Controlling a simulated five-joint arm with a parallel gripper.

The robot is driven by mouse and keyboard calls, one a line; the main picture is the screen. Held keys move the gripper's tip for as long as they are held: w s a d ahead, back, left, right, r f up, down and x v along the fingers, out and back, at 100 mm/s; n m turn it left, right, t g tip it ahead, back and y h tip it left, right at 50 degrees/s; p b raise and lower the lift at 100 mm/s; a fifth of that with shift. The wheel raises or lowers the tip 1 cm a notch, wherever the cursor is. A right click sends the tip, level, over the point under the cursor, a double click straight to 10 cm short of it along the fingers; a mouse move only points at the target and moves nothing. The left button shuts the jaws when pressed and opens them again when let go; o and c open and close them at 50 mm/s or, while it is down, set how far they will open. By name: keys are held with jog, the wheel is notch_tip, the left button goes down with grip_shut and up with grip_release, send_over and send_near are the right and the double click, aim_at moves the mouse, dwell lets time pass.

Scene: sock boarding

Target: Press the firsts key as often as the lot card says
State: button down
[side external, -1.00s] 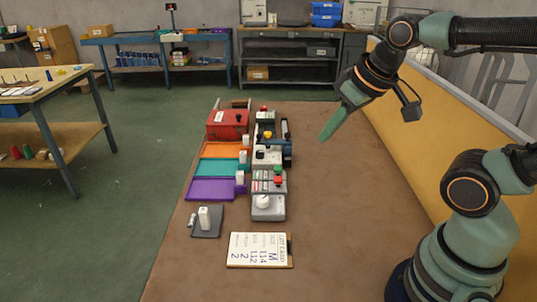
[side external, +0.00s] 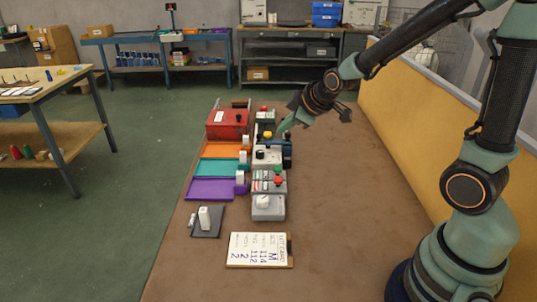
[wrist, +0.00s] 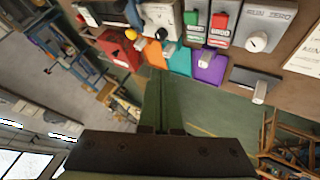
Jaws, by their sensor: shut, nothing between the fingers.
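A grey key box (side external: 265,186) holds a green key (side external: 277,169) and a red key (side external: 277,180). The wrist view shows the green key (wrist: 190,18) and the red key (wrist: 219,22) side by side, with labels too small to read. The lot card (side external: 258,250) lies on a clipboard at the front of the table. It reads M, 114, 112, 2 and 2; its row names are not clear. My gripper (side external: 281,131) is shut and empty, near the yellow knob (side external: 267,134) and behind the two keys in the side view. Its fingers (wrist: 160,80) fill the wrist view's middle.
A box with a white dial (side external: 264,202) stands in front of the keys. Orange (side external: 213,150), teal (side external: 215,168) and purple (side external: 208,190) trays lie to the left, with a red box (side external: 227,126) behind. The brown table (side external: 345,200) is clear to the right.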

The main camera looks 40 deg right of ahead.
aim_at(281, 169)
jog(key=shift+w+d+f+n+t, duration=0.15)
jog(key=shift+w+d+f+n, duration=0.15)
jog(key=shift+w+f, duration=0.2)
jog(key=shift+w+d+f+n+t, duration=0.2)
jog(key=shift+w+d+f, duration=0.1)
jog(key=shift+w+f, duration=0.2)
jog(key=shift+f, duration=4.35)
jog(key=shift+f, duration=0.1)
jog(key=shift+a+f, duration=0.1)
jog(key=shift+f, duration=0.25)
jog(key=shift+f, duration=0.65)
jog(key=shift+r, duration=0.1)
jog(key=shift+s+r, duration=0.1)
jog(key=shift+r, duration=0.9)
